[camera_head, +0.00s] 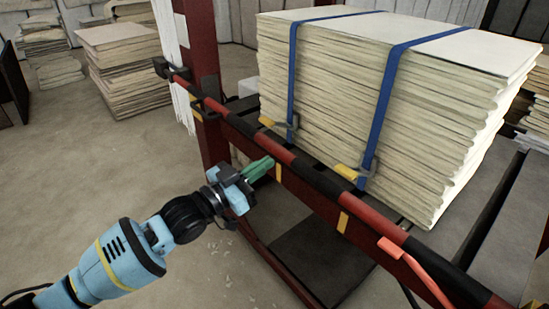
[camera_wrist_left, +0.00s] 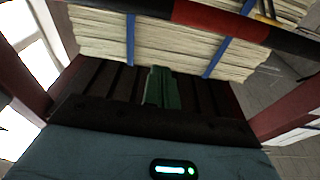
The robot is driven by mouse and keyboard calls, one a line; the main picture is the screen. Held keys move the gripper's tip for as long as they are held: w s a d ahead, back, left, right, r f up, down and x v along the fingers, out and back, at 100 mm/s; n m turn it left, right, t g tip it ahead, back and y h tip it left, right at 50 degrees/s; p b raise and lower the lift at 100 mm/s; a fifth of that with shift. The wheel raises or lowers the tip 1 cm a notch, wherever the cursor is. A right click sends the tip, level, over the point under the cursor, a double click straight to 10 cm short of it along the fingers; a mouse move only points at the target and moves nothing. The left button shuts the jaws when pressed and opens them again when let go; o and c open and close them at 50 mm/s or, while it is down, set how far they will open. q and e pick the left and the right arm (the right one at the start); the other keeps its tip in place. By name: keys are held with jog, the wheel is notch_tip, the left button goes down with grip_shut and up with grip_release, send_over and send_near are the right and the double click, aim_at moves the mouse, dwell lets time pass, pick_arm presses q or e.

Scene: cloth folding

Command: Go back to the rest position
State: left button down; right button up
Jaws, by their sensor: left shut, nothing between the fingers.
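My left gripper (camera_head: 259,168) comes in from the lower left on a light blue arm. Its green fingers are shut with nothing between them, close to the red-and-black striped rail. I cannot tell if they touch the frame. The fingers also show in the left wrist view (camera_wrist_left: 161,88), pointing toward the stack. A large stack of pale folded cloth (camera_head: 385,100) stands behind the rail, held by two blue straps (camera_head: 385,95). My right gripper is not in view.
The striped rail (camera_head: 290,157) runs diagonally across the scene, joined to a dark red post (camera_head: 200,60). Yellow-handled buckles (camera_head: 347,172) sit by the straps. More stacks (camera_head: 125,75) stand at the back left. Bare floor (camera_head: 80,170) is clear left of the arm.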

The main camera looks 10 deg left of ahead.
pick_arm(q)
jog(key=shift+s+a, duration=0.2)
jog(key=shift+s, duration=0.05)
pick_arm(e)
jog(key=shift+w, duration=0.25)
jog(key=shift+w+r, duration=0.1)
